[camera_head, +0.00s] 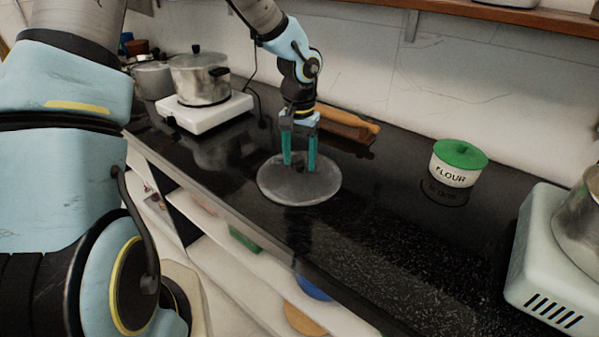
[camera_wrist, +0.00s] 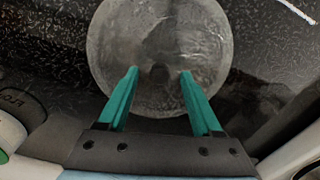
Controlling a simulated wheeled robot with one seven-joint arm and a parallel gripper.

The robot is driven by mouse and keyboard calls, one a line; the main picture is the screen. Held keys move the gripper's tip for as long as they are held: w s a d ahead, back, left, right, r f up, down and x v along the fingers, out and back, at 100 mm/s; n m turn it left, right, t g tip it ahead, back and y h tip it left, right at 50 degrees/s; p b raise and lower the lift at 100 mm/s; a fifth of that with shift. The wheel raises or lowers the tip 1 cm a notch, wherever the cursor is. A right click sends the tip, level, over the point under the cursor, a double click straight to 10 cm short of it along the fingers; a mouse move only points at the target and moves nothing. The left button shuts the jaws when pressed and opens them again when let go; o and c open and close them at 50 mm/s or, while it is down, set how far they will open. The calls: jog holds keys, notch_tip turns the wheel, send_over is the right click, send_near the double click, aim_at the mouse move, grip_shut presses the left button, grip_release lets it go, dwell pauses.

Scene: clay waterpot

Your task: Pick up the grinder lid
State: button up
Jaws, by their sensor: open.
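The grinder lid (camera_head: 277,186) is a round, flat grey disc lying on the black countertop in the head view. A small dark knob stands at its middle. My gripper (camera_head: 299,163) is open above the lid, its two teal fingers pointing down on either side of the knob. In the wrist view the lid (camera_wrist: 160,35) fills the upper middle, and the knob shows dark between the open fingertips of my gripper (camera_wrist: 159,74). I cannot tell whether the fingertips touch the lid.
A wooden block with a rolling-pin-like handle (camera_head: 345,125) lies behind my gripper. A flour tin with a green lid (camera_head: 453,172) stands to the right. A pot (camera_head: 199,82) sits on a white hot plate at the left. A pale green appliance (camera_head: 545,265) is at the right. Counter between is clear.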

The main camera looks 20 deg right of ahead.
jog(key=shift+f, duration=0.5)
grip_shut()
dwell(0.3)
